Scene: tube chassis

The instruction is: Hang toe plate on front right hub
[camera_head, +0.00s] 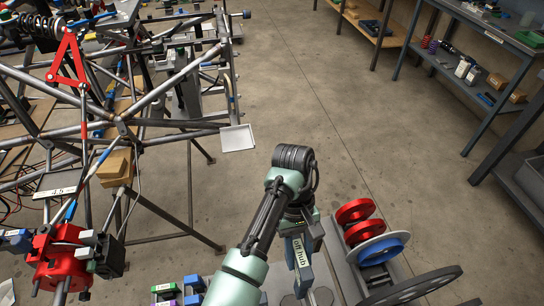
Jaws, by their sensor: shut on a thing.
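My gripper (298,228) is at the lower middle, pointing down over a grey cart top, its fingers mostly hidden by my wrist. Just below it is a grey and blue piece (301,253) marked "off hub", and my gripper appears shut on it. I cannot tell whether this is the toe plate. A red hub assembly (65,258) with grey and blue blocks on its sides is at the lower left of the tube chassis (120,128), well left of my gripper. I cannot confirm it is the front right hub. A plain whitish square plate (237,138) is at the chassis's right end.
Red discs (354,211), a blue ring (383,250) and a large dark wheel (410,287) stand right of my gripper. Small blocks (180,288) lie at the bottom left of my arm. Open floor (310,75) lies beyond; a bench (490,35) stands at right.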

